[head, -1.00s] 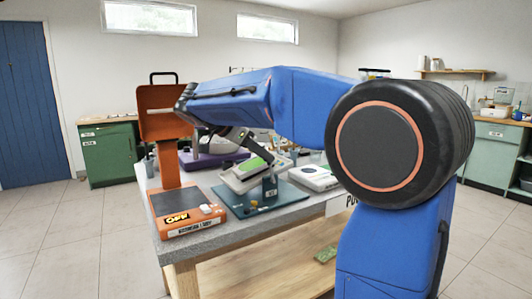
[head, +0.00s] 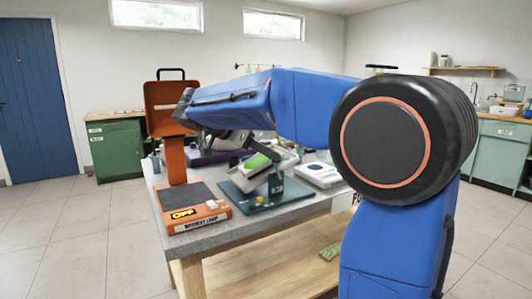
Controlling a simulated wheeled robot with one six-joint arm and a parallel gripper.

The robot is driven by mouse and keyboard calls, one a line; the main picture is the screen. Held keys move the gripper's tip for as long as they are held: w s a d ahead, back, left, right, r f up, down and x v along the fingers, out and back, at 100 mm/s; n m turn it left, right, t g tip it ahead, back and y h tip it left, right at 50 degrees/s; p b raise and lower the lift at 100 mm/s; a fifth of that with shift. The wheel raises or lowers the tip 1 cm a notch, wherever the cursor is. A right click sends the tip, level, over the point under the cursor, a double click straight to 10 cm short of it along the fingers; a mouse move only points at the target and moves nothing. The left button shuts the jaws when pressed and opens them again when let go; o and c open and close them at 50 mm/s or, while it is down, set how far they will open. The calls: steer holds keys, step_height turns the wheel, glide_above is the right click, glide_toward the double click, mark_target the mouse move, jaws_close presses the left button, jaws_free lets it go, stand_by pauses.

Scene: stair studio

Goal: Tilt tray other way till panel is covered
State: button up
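A light grey tray (head: 240,169) with a bright green patch (head: 260,162) on its face sits tilted above a dark teal base plate (head: 236,197) on the workbench. A dark post with a small label (head: 276,184) stands on the plate in front of it. A small yellow piece (head: 259,201) lies on the plate. My gripper (head: 238,142) is just above the tray's far left edge, mostly behind my blue forearm. I cannot tell whether its fingers touch the tray or whether they are open or shut. Which part is the panel is unclear.
A white device (head: 320,174) lies to the right. Green cabinets (head: 118,150) stand behind at left. The tiled floor at left is clear.

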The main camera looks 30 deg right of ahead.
stand_by(0.3)
steer(key=v, duration=1.7)
steer(key=shift+a, duration=0.15)
steer(key=shift+r, duration=0.1)
steer(key=s+d+f+n+t+y, duration=0.1)
steer(key=s+d+f+n+y, duration=0.2)
steer(key=s+d+f+n, duration=0.25)
steer(key=s+d+f+n+y, duration=0.2)
steer(key=s+d+f+n, duration=0.15)
steer(key=s+f, duration=0.4)
steer(key=s+a+f+n+t+y, duration=0.1)
steer(key=s+a+f+n+y, duration=0.1)
steer(key=s+f, duration=0.6)
steer(key=s+a+f+n+t+y, duration=0.1)
steer(key=s+f+n+y, duration=0.3)
steer(key=f, duration=0.9)
steer(key=s+n+t, duration=0.1)
steer(key=s+n, duration=0.1)
steer(key=s, duration=0.2)
steer(key=shift+a+f+n, duration=0.2)
steer(key=shift+a+n, duration=0.1)
steer(key=shift+a, duration=0.1)
